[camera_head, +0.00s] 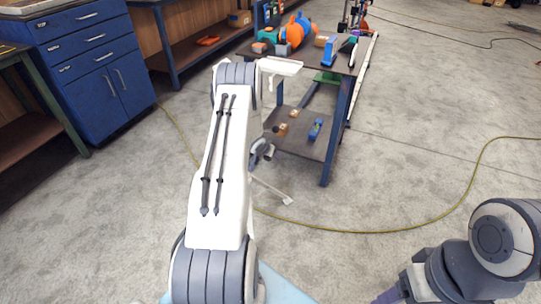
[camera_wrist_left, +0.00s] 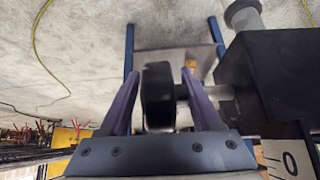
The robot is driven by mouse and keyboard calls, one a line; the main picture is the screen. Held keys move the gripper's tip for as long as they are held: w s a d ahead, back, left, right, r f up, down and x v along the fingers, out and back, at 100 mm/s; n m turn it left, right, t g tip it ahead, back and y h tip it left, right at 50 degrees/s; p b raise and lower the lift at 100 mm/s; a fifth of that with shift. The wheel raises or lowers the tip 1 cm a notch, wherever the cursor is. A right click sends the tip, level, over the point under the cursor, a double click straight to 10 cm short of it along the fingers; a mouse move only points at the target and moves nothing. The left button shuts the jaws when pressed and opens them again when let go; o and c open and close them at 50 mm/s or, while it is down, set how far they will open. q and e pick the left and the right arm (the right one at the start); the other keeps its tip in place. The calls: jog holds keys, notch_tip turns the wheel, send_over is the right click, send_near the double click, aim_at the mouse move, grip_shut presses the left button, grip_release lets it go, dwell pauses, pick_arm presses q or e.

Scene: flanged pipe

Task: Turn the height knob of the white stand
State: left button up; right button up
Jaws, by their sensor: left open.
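In the left wrist view, a black round knob (camera_wrist_left: 158,97) sits between the two purple fingers of my left gripper (camera_wrist_left: 160,78). The fingers stand open on either side of it; I cannot tell whether they touch it. A short shaft (camera_wrist_left: 222,92) joins the knob to a black block (camera_wrist_left: 285,75) on the right. In the head view, my left arm hides most of the white stand. What seems to be a white piece of it (camera_head: 284,66) shows beside the arm's far end.
A workbench (camera_head: 328,150) with an orange and blue part (camera_head: 298,30) on top stands beyond my left arm. A blue drawer cabinet (camera_head: 88,60) is at the left. A yellow cable (camera_head: 400,229) crosses the grey floor, which is mostly clear at the right.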

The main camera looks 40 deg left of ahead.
pick_arm(q)
jog(key=p+v, duration=0.1)
jog(key=v, duration=0.8)
jog(key=shift+d+r, duration=0.1)
